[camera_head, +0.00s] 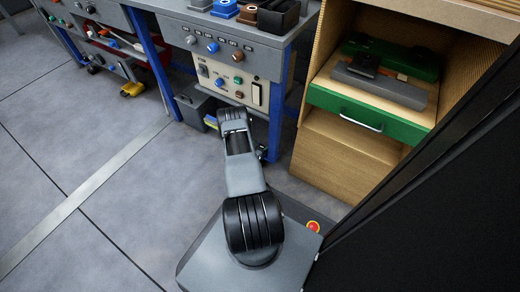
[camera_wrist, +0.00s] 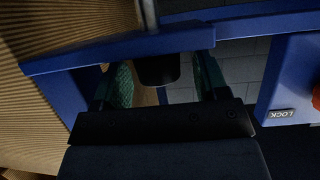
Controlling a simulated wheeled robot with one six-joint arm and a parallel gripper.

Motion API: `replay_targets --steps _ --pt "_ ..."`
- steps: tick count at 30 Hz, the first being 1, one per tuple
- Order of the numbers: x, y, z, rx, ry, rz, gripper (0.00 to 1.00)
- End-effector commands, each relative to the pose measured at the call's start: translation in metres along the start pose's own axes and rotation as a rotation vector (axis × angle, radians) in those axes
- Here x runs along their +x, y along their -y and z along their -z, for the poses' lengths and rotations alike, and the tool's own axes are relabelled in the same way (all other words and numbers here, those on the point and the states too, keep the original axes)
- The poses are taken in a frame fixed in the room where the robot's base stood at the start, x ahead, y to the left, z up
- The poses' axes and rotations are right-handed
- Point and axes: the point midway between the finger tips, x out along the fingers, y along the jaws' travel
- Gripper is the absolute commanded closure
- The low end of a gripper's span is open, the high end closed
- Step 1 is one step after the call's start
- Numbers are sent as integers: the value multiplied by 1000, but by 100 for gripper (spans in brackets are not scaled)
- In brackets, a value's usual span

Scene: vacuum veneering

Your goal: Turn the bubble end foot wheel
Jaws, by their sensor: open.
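In the wrist view my gripper (camera_wrist: 160,80) is open, with one greenish-lined finger at the left and one at the right. A dark, blunt-ended piece (camera_wrist: 158,72) shows between the fingers, near a blue beam. It may be the foot wheel, but it is too dark to be sure, and I cannot tell whether the fingers touch it. A pale post (camera_wrist: 148,14) stands just above it in the picture. In the head view my arm reaches to the lower front of the blue-framed bench (camera_head: 290,100), and my gripper is hidden there. No bubble level can be made out.
In the wrist view a blue plate with a LOCK label (camera_wrist: 282,114) and a red knob (camera_wrist: 316,85) sit at the right. In the head view a wooden cabinet with a green drawer (camera_head: 365,125) stands right of the bench. The floor (camera_head: 75,140) at left is clear.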

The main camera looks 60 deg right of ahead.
Motion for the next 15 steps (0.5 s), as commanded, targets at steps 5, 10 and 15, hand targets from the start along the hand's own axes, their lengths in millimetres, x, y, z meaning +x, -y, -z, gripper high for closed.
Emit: replay_targets --steps 5,10,15 --pt "5 0 0 -1 0 0 33" --pt "5 0 0 -1 0 0 33" --pt "5 0 0 -1 0 0 43"
